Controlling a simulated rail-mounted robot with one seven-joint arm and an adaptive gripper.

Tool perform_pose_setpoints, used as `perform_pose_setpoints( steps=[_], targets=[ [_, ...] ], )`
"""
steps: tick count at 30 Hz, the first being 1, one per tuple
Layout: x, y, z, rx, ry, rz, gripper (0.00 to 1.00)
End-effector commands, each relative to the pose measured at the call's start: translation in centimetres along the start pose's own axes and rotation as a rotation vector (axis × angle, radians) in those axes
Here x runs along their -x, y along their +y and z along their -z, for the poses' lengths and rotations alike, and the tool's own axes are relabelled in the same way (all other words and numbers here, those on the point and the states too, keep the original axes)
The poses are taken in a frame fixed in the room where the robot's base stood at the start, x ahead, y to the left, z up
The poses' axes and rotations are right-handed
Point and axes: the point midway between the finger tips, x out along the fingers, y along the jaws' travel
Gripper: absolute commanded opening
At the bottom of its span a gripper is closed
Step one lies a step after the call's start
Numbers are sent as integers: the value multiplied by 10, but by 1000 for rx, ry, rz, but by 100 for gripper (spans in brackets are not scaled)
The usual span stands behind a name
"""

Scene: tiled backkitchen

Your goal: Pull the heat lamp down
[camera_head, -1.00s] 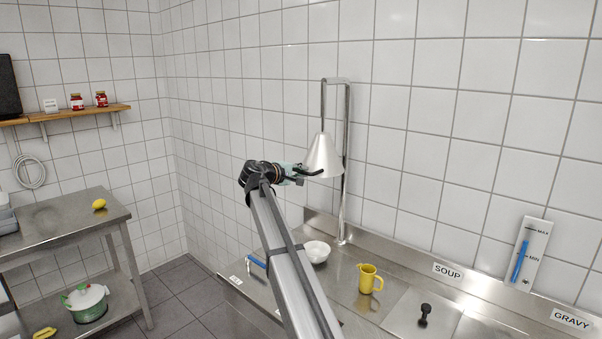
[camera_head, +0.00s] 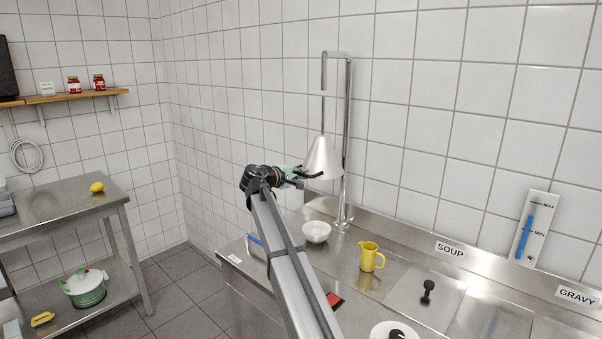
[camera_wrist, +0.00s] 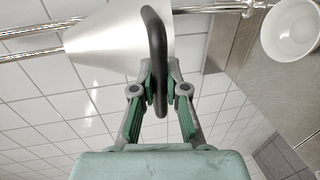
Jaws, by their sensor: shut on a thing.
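The heat lamp's pale conical shade (camera_head: 322,158) hangs on a thin rod from a bent metal stand (camera_head: 347,115) against the tiled wall. In the wrist view the shade (camera_wrist: 105,42) lies sideways behind a dark curved handle (camera_wrist: 157,40). My gripper (camera_head: 303,175) is at the shade's lower left edge in the head view. In the wrist view my gripper (camera_wrist: 160,78) has its two fingers closed on the handle from both sides.
Below the lamp, a white bowl (camera_head: 316,232) and a yellow jug (camera_head: 370,257) stand on the steel counter (camera_head: 345,275). A round white lid (camera_head: 383,329) lies at the front. A side table (camera_head: 60,212) stands at left.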

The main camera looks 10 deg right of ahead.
Motion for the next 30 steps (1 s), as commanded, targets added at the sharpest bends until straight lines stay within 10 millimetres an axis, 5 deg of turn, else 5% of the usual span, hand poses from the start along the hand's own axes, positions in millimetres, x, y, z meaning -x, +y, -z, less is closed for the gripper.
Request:
perform_pose_setpoints(
  steps=[6, 7, 9, 20, 30],
  targets=[
    [0, -6, -2, -1, -2, 13, 0],
    [0, -6, -2, -1, -3, 13, 20],
    [0, -7, -2, -1, -3, 13, 39],
    [3, -4, -1, -1, -1, 8, 39],
    [52, -4, -2, -2, 2, 8, 39]
  ],
)
